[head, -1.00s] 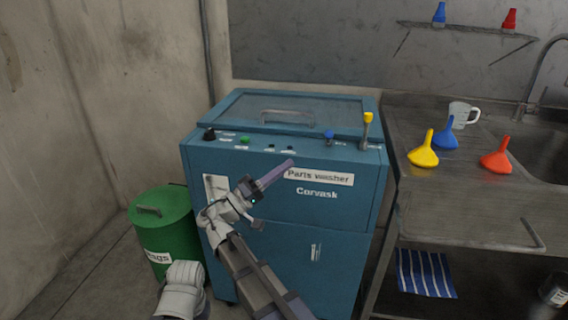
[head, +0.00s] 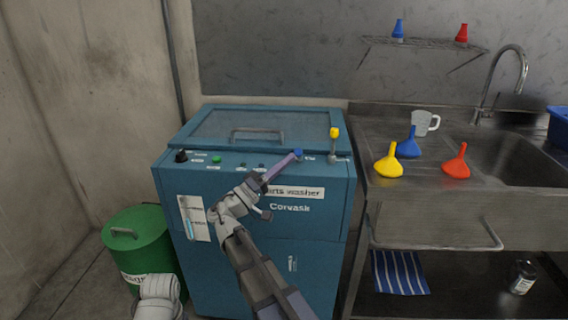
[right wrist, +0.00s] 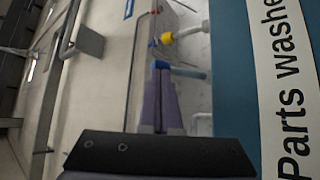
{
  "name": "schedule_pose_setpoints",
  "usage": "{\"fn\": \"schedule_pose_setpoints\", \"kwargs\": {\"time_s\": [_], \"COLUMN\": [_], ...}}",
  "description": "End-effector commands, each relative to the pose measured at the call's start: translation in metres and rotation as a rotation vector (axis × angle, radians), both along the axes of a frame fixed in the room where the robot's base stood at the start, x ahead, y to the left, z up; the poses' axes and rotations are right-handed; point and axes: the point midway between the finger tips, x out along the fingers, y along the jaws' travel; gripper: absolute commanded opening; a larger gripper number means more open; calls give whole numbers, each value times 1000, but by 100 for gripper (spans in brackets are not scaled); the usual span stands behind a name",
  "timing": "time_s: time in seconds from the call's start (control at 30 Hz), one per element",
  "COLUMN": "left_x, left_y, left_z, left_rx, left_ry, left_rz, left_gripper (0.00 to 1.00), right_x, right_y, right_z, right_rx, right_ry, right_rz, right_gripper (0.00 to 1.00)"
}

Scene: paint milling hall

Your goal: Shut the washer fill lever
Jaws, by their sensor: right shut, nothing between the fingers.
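The blue parts washer (head: 262,215) stands ahead with its lid down. On its top front edge at the right are a lever with a yellow knob (head: 335,132), standing upright, and a lower blue-knobbed lever (head: 298,152). Their labels are too small to read, so I cannot tell which is the fill lever. My right gripper (head: 292,158) is shut and empty, its tip at the blue knob; contact is unclear. In the right wrist view the shut fingers (right wrist: 160,72) point toward the blue lever (right wrist: 187,72), with the yellow knob (right wrist: 166,38) beyond.
A black knob (head: 181,156) and a green button (head: 216,160) sit on the washer's left edge. A green bin (head: 140,240) stands at left. The steel sink bench (head: 440,215) at right holds funnels and a jug (head: 423,121).

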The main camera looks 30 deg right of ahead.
Motion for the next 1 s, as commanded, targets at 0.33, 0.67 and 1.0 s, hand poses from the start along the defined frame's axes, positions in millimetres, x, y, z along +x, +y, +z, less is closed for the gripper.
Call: {"fn": "schedule_pose_setpoints", "kwargs": {"time_s": [0.33,0.67,1.0], "left_x": [0,0,0], "left_y": [0,0,0], "left_z": [13,68,135], "left_rx": [0,0,0], "left_ry": [0,0,0], "left_rz": [0,0,0], "left_gripper": [50,50,50], "right_x": [1,10,30], "right_y": [-1,-6,-19], "right_z": [8,34,54], "right_rx": [25,130,291], "right_ry": [38,210,472], "right_rz": [0,-1,-3], "right_gripper": [0,0,0]}}
